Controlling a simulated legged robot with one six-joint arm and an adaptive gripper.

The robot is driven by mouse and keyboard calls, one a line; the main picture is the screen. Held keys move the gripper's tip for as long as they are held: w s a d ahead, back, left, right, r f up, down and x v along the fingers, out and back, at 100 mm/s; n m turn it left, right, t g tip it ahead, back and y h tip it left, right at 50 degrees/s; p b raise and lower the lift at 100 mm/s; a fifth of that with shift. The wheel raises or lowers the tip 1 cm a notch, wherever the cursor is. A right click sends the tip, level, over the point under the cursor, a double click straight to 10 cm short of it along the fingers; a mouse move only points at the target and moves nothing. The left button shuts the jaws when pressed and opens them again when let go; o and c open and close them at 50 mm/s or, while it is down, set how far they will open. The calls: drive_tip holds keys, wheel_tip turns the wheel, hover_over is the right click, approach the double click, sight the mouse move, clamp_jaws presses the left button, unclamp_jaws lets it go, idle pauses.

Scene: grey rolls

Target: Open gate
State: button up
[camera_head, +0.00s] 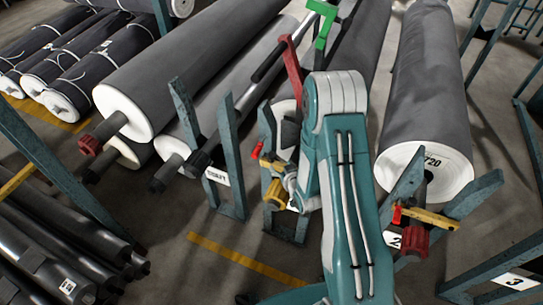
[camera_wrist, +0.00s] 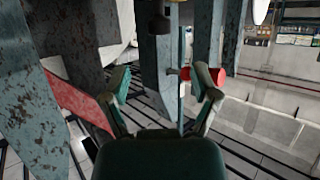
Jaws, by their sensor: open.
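In the wrist view my gripper (camera_wrist: 162,74) is open, with its two fingers apart and nothing held between them. A small red cylindrical knob (camera_wrist: 217,75) shows by the right finger; I cannot tell whether they touch. A red flat bar (camera_wrist: 76,96) lies left of the left finger. Another yellow and red latch piece (camera_head: 275,188) is at the middle stand, partly hidden by my arm. A red bar (camera_head: 290,68) stands raised behind it.
Large grey rolls (camera_head: 172,62) lie on teal stands (camera_head: 232,160) left of my arm. Another large roll (camera_head: 425,90) is to the right. Dark pipes (camera_head: 60,255) are stacked at the lower left. Floor with a yellow line (camera_head: 243,259) is clear between the stands.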

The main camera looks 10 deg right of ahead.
sight(273, 156)
drive_tip(key=x, duration=0.9)
drive_tip(key=shift+w+f, duration=0.1)
drive_tip(key=shift+w, duration=0.15)
drive_tip(key=shift+c, duration=0.4)
clamp_jaws()
